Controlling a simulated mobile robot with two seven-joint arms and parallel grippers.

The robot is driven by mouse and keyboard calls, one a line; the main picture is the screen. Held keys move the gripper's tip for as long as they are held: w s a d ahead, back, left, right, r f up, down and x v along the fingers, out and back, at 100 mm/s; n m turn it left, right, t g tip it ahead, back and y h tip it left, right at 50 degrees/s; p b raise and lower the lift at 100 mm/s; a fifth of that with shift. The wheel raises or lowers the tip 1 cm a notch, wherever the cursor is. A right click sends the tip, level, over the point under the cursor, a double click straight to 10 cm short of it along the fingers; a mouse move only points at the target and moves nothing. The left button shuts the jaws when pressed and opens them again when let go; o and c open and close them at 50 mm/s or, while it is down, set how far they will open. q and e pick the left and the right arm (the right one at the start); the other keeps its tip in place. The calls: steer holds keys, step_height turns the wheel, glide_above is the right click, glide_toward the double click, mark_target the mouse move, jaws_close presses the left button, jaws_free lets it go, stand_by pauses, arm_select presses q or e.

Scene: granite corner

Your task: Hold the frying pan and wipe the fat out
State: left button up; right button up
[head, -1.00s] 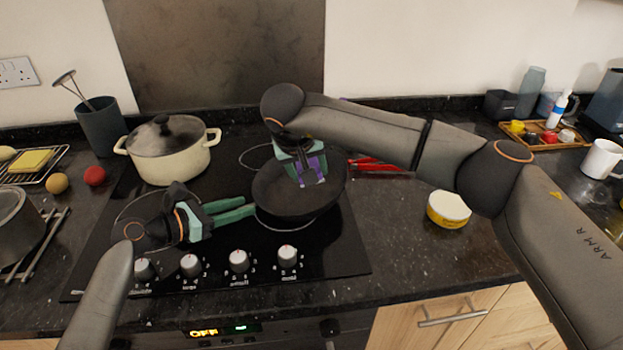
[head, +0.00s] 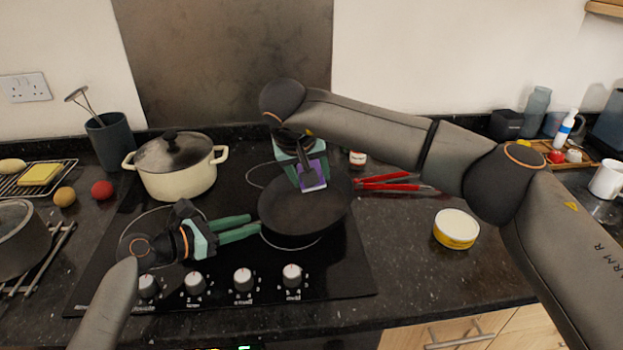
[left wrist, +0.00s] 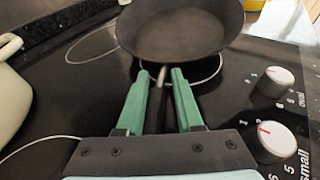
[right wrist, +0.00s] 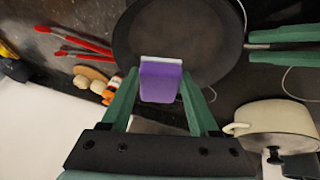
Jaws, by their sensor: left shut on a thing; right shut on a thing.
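The dark frying pan (head: 290,218) sits on the black hob, its handle pointing left. My left gripper (head: 252,224) is shut on the pan's handle; in the left wrist view the handle (left wrist: 163,98) shows between the green fingers (left wrist: 162,80). My right gripper (head: 308,172) comes down from above and is shut on a purple sponge (head: 313,178) with a pale edge. In the right wrist view the sponge (right wrist: 161,80) is between the fingers (right wrist: 160,78), over the pan's inside (right wrist: 185,35). I cannot tell whether it touches the pan. No fat is distinguishable.
A lidded cream pot (head: 173,168) stands behind my left gripper. Red-handled tongs (head: 388,181) and a yellow tub (head: 456,229) lie right of the hob. Hob knobs (head: 243,279) line the front.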

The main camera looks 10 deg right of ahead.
arm_select(q)
steer(key=shift+f, duration=0.2)
steer(key=o, duration=1.1)
steer(key=shift+r, duration=0.1)
steer(key=shift+c, duration=0.2)
steer(key=shift+a, duration=0.1)
steer(key=v, duration=1.2)
steer(key=shift+r, duration=0.1)
steer(key=shift+s, duration=0.15)
